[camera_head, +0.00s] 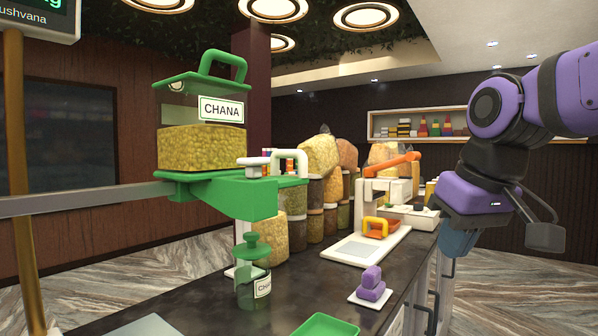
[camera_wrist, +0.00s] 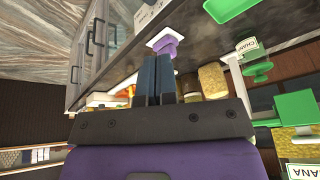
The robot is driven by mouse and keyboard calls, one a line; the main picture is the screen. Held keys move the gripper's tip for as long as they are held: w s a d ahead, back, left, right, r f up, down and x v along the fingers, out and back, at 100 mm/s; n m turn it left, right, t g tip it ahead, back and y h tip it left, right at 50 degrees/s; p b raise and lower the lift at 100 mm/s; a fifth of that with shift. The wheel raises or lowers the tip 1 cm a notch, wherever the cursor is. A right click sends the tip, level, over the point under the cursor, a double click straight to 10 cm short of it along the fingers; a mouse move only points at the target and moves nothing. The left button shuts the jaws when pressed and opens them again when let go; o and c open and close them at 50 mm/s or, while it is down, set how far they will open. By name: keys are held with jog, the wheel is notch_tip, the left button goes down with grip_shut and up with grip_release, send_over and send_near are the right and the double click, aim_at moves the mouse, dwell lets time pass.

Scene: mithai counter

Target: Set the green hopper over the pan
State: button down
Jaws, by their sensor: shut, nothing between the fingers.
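The green hopper (camera_head: 240,195), labelled CHANA and filled with yellow grains, hangs on a grey rail at the left, above the counter. My gripper (camera_head: 457,243) is at the right, beyond the counter edge and far from the hopper. Its dark fingers (camera_wrist: 158,80) are together and empty.
A lidded green jar (camera_head: 253,275) stands below the hopper. A purple block (camera_head: 371,284) on a white plate and a green tray (camera_head: 325,326) are near the front. Several tall grain jars (camera_head: 297,215) line the back.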

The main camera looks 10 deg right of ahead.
jog(key=w+a+r+n+g+y, duration=0.1)
jog(key=w+a+r+n+y, duration=0.1)
jog(key=w+r, duration=0.3)
jog(key=w+a+r+n+g+y, duration=0.2)
jog(key=w+a+r+n, duration=0.1)
jog(key=w, duration=1.1)
jog(key=w+a+r+n+g+y, duration=0.2)
jog(key=w+a+r+n, duration=0.1)
jog(key=w+r, duration=0.4)
jog(key=w+n, duration=0.1)
jog(key=w, duration=0.2)
jog(key=shift+w+a+r, duration=0.15)
jog(key=shift+a+r, duration=0.15)
jog(key=shift+a+f, duration=0.1)
jog(key=s+a+f, duration=0.3)
jog(key=a+f, duration=0.4)
jog(key=a, duration=0.1)
jog(key=shift+s+a+f, duration=0.3)
jog(key=shift+a+f, duration=0.05)
jog(key=shift+f, duration=0.05)
jog(key=s+a, duration=1.9)
jog(key=shift+s+a, duration=0.2)
jog(key=shift+s, duration=0.1)
